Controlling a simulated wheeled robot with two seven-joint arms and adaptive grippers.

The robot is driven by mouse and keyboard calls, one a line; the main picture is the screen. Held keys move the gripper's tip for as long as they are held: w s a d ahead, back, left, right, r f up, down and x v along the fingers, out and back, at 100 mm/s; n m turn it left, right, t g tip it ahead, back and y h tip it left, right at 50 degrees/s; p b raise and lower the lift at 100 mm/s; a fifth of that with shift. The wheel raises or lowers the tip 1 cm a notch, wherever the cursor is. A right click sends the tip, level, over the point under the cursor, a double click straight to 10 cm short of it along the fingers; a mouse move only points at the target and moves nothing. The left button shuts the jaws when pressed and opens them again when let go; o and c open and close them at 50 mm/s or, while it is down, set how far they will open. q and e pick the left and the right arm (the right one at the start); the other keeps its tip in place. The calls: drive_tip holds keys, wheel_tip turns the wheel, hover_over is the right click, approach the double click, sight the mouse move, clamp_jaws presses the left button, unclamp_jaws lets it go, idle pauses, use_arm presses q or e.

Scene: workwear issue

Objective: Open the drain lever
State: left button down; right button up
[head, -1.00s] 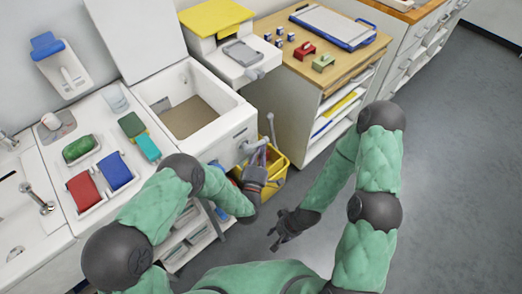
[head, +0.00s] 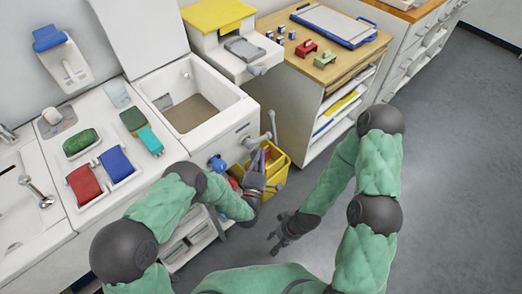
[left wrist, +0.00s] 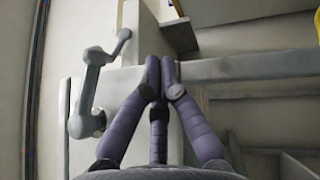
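A grey cranked lever (head: 259,140), which I take for the drain lever, sticks out from the front of the white sink unit (head: 225,128). It also shows in the left wrist view (left wrist: 92,85), left of my fingers and apart from them. My left gripper (head: 259,158) is just below the lever in the head view. In the left wrist view its purple fingers (left wrist: 162,68) come together at the tips, with nothing seen between them. My right gripper (head: 274,240) hangs low and empty over the floor, its fingers apart.
A yellow bin (head: 277,170) stands behind my left gripper, under the lever. A blue knob (head: 217,163) is on the unit's front. A wooden-topped cabinet (head: 330,65) stands to the right. The floor (head: 450,180) at the right is clear.

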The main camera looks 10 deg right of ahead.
use_arm(q)
drive_tip(key=s+d+f, duration=0.1)
drive_tip(key=s+f, duration=0.3)
drive_tip(key=f, duration=0.2)
drive_tip(key=shift+s+d+f+p, duration=0.25)
drive_tip(key=shift+s+f+p, duration=0.05)
drive_tip(key=shift+s+p, duration=0.1)
use_arm(e)
drive_tip(key=shift+d+r, duration=0.1)
drive_tip(key=shift+r, duration=0.45)
